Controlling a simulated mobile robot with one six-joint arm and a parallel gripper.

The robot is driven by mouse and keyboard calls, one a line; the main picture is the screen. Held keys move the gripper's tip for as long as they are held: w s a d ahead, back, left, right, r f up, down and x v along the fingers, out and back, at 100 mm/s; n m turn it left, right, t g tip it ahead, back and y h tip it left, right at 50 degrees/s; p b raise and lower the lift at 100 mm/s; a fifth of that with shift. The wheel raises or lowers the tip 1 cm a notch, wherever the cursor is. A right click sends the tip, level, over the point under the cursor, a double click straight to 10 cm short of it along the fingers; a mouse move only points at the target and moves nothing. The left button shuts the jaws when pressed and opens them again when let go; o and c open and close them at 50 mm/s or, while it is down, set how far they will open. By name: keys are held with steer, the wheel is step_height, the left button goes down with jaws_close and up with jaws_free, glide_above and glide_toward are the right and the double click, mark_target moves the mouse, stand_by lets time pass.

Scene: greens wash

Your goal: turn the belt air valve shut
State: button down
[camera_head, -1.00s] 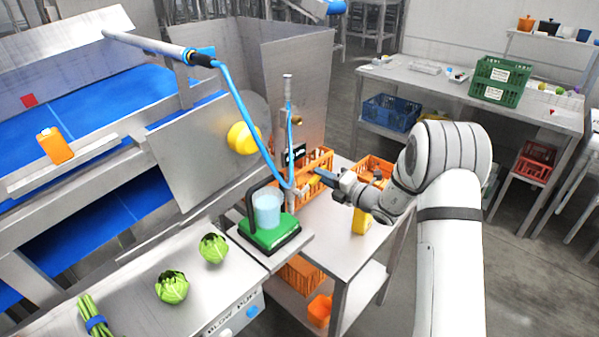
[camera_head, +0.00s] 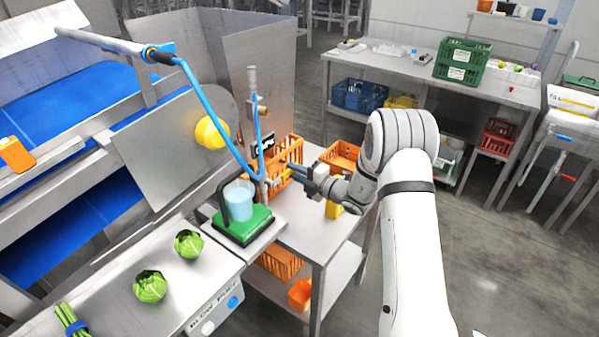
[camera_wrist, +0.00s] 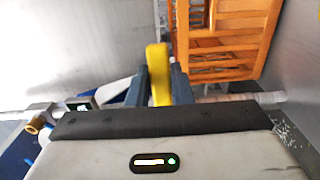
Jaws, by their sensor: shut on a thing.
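The belt air valve's yellow lever (camera_wrist: 159,75) stands between the two dark fingers of my gripper (camera_wrist: 158,88) in the wrist view. The gripper is shut on it. In that view the lever points up, across the pale pipe (camera_wrist: 225,98) that runs sideways behind the fingers. In the head view my gripper (camera_head: 297,169) is just right of the upright pipe (camera_head: 252,85) with the blue hose (camera_head: 205,100). The lever is too small and covered there to make out its angle. A black label plate (camera_head: 265,146) sits beside the pipe.
Orange crates (camera_head: 341,156) stand on the steel table behind and beside my gripper. A green scale (camera_head: 243,227) with a clear jug is close on the left. Lettuces (camera_head: 150,286) lie on the front counter. Open floor (camera_head: 500,260) is at the right.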

steer(key=shift+f, duration=0.15)
steer(key=c, duration=1.3)
jaws_free()
steer(key=b+v, duration=0.1)
steer(key=v, duration=0.7)
steer(key=shift+b, duration=0.35)
steer(key=shift+a, duration=0.1)
